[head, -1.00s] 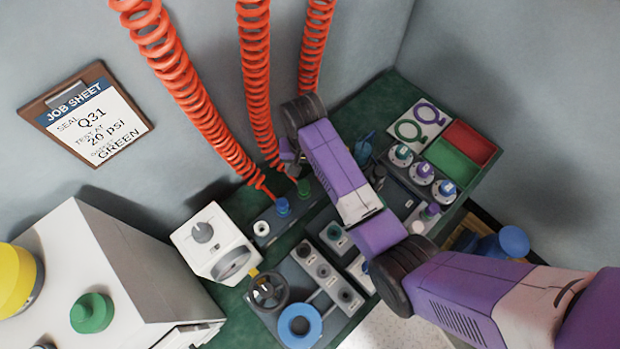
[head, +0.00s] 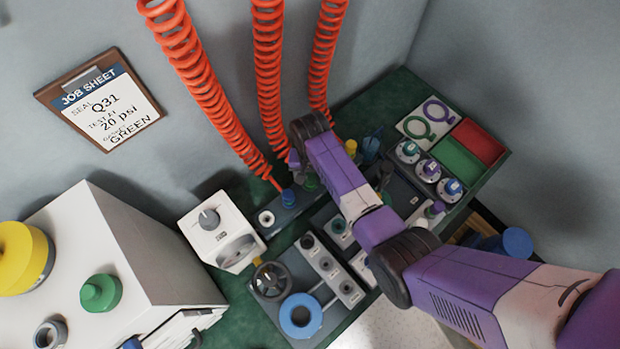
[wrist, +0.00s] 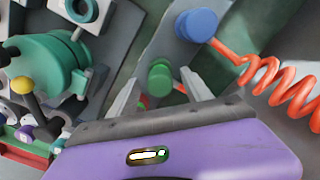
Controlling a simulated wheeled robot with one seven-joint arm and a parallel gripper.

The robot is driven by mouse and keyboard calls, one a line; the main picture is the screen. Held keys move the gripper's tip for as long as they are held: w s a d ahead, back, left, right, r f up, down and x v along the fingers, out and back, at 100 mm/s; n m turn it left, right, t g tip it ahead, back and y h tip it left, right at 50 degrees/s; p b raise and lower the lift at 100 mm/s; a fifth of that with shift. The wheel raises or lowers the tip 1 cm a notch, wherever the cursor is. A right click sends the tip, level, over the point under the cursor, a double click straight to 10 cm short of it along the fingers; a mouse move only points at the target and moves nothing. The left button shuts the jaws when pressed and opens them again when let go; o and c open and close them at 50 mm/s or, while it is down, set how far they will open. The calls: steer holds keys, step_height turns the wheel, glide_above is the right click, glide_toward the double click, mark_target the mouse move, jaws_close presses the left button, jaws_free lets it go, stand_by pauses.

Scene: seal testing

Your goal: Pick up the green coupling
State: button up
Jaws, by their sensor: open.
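The green coupling (head: 311,183) stands on the grey rack behind my arm in the head view, partly hidden. In the wrist view the green coupling (wrist: 160,80) shows between the two fingers of my gripper (wrist: 160,88). The fingers are open and on either side of it. I cannot tell whether they touch it or how far above it they are. A blue coupling (head: 288,197) sits beside it on the rack, and it shows in the wrist view (wrist: 198,24) with an orange coiled hose. The fingertips are hidden in the head view.
Orange coiled hoses (head: 268,80) hang close to the rack. A white gauge box (head: 221,230) stands to the left. Seal flanges (head: 427,169) and a red and green tray (head: 458,158) are at the right. A handwheel (head: 271,280) is in front.

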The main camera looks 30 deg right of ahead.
mark_target(310, 176)
jaws_close()
steer(key=shift+r, duration=0.1)
step_height(310, 176, up, 20)
steer(key=p, duration=0.2)
stand_by(0.4)
steer(key=shift+d, duration=0.25)
